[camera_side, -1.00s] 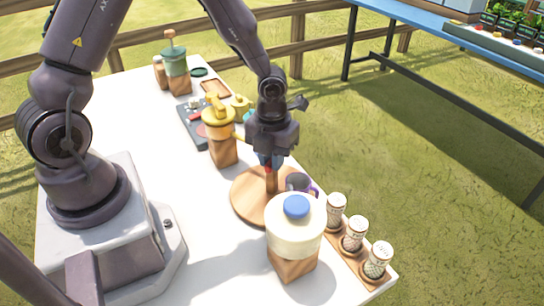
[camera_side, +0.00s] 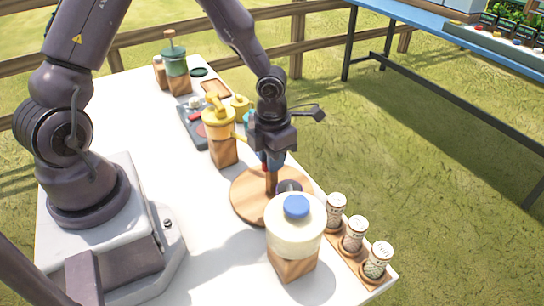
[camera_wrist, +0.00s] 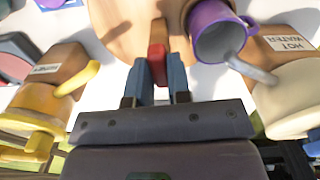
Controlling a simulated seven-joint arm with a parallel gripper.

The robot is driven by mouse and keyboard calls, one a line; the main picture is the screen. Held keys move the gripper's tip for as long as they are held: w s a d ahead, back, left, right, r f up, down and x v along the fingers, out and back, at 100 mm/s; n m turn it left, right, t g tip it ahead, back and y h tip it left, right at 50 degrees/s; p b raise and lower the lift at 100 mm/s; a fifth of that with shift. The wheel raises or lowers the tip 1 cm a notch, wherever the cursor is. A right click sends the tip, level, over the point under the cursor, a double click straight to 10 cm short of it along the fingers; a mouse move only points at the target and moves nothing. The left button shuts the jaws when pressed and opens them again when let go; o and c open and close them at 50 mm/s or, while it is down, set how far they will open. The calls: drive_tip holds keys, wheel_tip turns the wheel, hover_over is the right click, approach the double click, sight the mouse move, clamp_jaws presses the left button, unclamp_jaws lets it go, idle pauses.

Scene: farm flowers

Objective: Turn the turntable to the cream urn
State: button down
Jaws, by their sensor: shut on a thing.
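The turntable (camera_side: 245,196) is a round wooden disc with a short upright post (camera_side: 271,184) in its middle. My gripper (camera_side: 271,160) is shut on the post's red top (camera_wrist: 157,64), seen between the blue fingers in the wrist view. A purple mug (camera_wrist: 215,22) is on the disc, partly hidden behind the cream urn in the side view. The cream urn (camera_side: 294,230) has a blue lid and wooden base and stands at the disc's near edge. In the wrist view its label reads "HOT WATER", and its grey spout (camera_wrist: 252,70) overlaps the mug's rim.
A yellow urn (camera_side: 223,140) stands behind and left of the disc, a green urn (camera_side: 175,68) farther back. Several patterned jars (camera_side: 354,234) stand in a wooden rack on the right edge. White table is clear at front left.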

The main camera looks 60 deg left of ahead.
drive_tip(key=shift+m, duration=0.7)
drive_tip(key=c, duration=1.1)
unclamp_jaws()
drive_tip(key=shift+o, duration=0.2)
wheel_tip(320, 180, up, 13)
